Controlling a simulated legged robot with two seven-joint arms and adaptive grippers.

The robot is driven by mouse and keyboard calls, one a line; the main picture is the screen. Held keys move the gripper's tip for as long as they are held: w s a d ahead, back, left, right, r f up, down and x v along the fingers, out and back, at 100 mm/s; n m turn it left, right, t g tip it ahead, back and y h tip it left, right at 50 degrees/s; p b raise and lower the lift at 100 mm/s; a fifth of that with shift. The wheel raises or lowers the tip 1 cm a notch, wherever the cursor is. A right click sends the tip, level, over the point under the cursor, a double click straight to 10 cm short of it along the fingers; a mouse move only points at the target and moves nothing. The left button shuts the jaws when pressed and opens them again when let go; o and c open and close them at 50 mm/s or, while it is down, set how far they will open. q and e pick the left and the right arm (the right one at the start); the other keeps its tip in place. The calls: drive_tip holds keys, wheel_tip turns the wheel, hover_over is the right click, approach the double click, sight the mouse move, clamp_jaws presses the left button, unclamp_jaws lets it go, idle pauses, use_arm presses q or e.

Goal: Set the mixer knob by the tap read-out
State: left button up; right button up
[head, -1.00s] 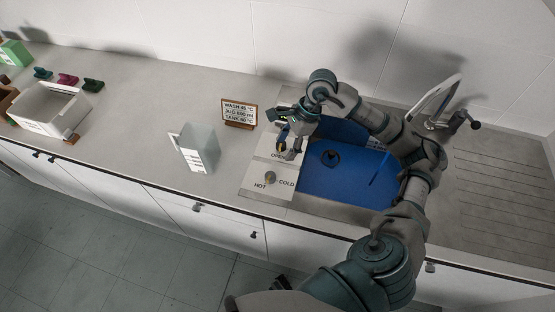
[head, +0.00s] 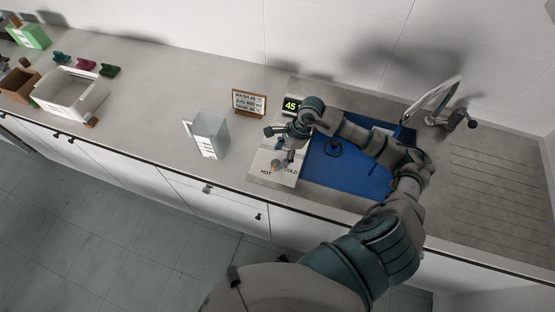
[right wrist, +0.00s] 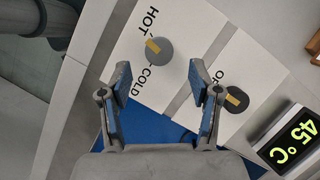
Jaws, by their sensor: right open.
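The mixer knob (right wrist: 165,50) is a round grey knob with a yellow mark on a white panel lettered HOT and COLD. The tap (head: 440,104) stands behind the sink. My left gripper is out of view.
A second knob (right wrist: 236,99) with an OPEN label, partly covered, sits beside the right finger. The blue sink (head: 335,181) lies right of the panel. A translucent jug (head: 211,138) and a framed card (head: 249,103) reading WASH 45 °C stand left. Counter between jug and white bin (head: 72,98) is clear.

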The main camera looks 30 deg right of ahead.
sight(276, 163)
drive_tip(key=shift+x, duration=2.4)
